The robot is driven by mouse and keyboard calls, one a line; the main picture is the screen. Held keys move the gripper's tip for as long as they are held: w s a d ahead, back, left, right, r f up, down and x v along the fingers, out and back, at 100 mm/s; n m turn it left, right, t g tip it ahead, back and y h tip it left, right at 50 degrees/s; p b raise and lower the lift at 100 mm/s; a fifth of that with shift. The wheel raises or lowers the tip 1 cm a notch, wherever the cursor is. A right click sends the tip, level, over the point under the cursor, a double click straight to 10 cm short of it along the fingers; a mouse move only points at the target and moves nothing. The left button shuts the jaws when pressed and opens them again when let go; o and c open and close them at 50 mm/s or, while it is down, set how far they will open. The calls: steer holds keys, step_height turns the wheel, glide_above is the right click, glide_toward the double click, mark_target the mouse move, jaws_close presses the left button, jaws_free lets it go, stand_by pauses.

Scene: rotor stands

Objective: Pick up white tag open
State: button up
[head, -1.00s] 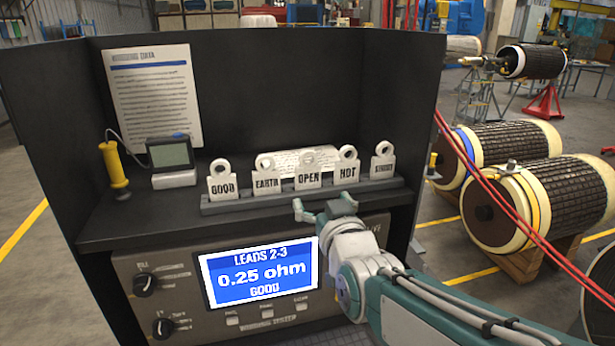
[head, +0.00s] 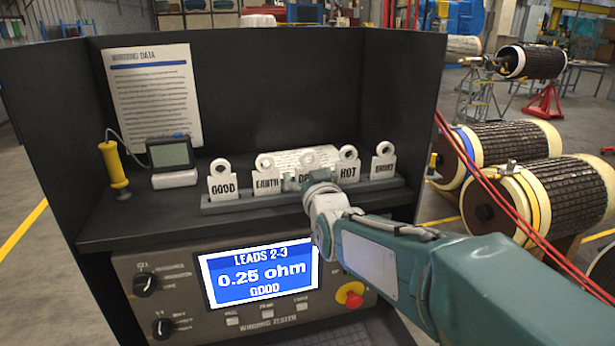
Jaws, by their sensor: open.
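The white tag marked OPEN (head: 303,168) stands upright in the middle of a grey rack (head: 238,205) on the shelf. Its ring top shows, but my gripper hides most of its lettering. My gripper (head: 306,182) is open right in front of this tag, at the height of its label. I cannot tell whether the fingers are around the tag or touching it. The GOOD tag (head: 221,182) and EARTH tag (head: 266,183) stand to the left. The HOT tag (head: 348,168) and another tag (head: 383,164) stand to the right.
Dark panels enclose the shelf at the back and sides. A paper sheet (head: 152,95), a small meter (head: 170,155) and a yellow probe (head: 115,168) are at the left. A tester with a blue screen (head: 260,278) and red button (head: 352,297) sits below the shelf.

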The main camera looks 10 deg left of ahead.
mark_target(307, 154)
steer(key=c, duration=0.8)
steer(key=shift+o, duration=0.2)
steer(key=shift+r, duration=0.1)
steer(key=shift+r, duration=0.55)
step_height(307, 154, up, 2)
steer(key=shift+s+r, duration=0.1)
steer(key=shift+r, duration=0.05)
steer(key=s+a+r, duration=0.1)
steer(key=s+r, duration=0.8)
steer(key=s, duration=0.4)
steer(key=shift+s+r, duration=0.25)
steer(key=shift+s, duration=0.15)
steer(key=shift+s, duration=0.1)
